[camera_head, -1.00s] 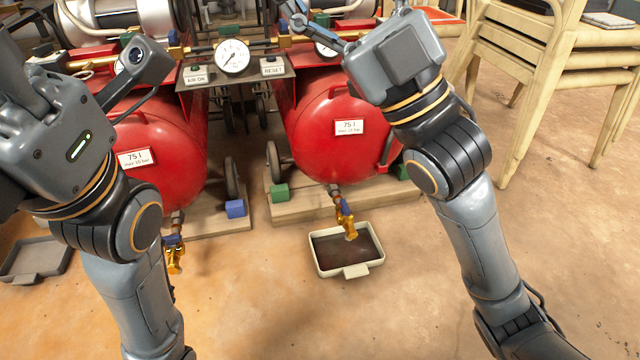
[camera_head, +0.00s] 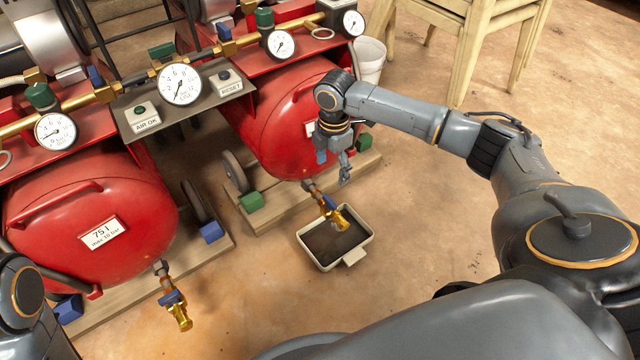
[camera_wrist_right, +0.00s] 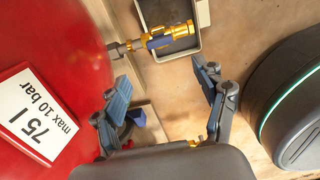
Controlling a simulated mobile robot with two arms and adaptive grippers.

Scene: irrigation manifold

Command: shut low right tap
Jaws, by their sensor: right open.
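The low right tap (camera_head: 333,210) is brass with a blue lever (camera_head: 329,202). It hangs under the right red tank (camera_head: 290,120), over a shallow tray (camera_head: 357,256). The tap also shows near the top of the right wrist view (camera_wrist_right: 178,35), with its blue lever beside the brass body. I cannot tell the lever's exact angle. My right gripper (camera_head: 346,171) is open and empty, just above and to the right of the tap in the head view. In the wrist view its fingers (camera_wrist_right: 166,92) are spread, with the tap beyond them, apart. My left gripper is out of view.
A second brass tap (camera_head: 176,308) with a blue lever hangs under the left red tank (camera_head: 95,225). A panel with a gauge (camera_head: 180,84) stands between the tanks. Wooden plinths with wedges (camera_head: 251,202) bear the tanks. The floor in front of the tray is clear.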

